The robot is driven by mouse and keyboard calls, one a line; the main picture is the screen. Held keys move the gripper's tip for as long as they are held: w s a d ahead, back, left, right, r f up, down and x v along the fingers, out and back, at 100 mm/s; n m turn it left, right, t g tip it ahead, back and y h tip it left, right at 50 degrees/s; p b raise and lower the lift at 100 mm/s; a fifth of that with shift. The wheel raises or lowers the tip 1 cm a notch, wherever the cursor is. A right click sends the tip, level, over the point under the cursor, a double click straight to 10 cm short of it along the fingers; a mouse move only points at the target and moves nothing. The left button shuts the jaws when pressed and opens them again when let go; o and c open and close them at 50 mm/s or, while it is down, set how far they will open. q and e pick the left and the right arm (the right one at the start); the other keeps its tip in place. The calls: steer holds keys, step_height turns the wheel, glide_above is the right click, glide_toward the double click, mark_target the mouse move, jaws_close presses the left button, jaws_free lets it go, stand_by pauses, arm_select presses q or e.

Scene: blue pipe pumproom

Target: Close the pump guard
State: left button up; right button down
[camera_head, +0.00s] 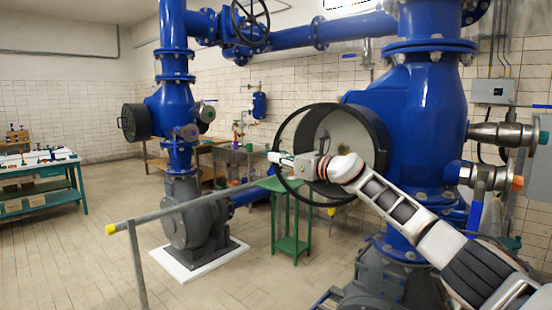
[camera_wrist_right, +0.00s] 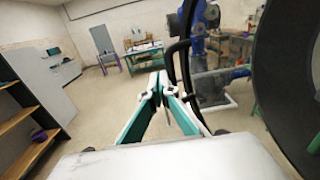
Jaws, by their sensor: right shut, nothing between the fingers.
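The pump guard appears as a round, dark, drum-shaped housing (camera_head: 378,140) with a pale inside, on the side of the large blue pump body at right. A thin dark ring (camera_head: 281,132) stands at an angle in front of its mouth. My right gripper (camera_head: 272,157) is shut and empty at the ring's left side; my arm crosses in front of the housing. In the right wrist view the shut fingertips (camera_wrist_right: 159,78) are just left of a dark curved bar (camera_wrist_right: 186,82), with a big dark round part (camera_wrist_right: 282,75) at right. I cannot tell whether the fingers touch the bar. My left gripper is out of view.
A second blue pump (camera_head: 183,140) stands behind left. A grey rail with a yellow end (camera_head: 160,219) and a green stand (camera_head: 290,247) are below the gripper. A workbench (camera_head: 40,180) is far left. Open tiled floor lies at left.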

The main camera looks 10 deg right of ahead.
steer(key=w+h, duration=0.1)
steer(key=w, duration=0.1)
steer(key=w+d+m+t+h, duration=0.1)
steer(key=w, duration=0.1)
steer(key=shift+w+d+m+p, duration=0.1)
steer(key=shift+m+p, duration=0.2)
steer(key=shift+p, duration=0.1)
stand_by(0.5)
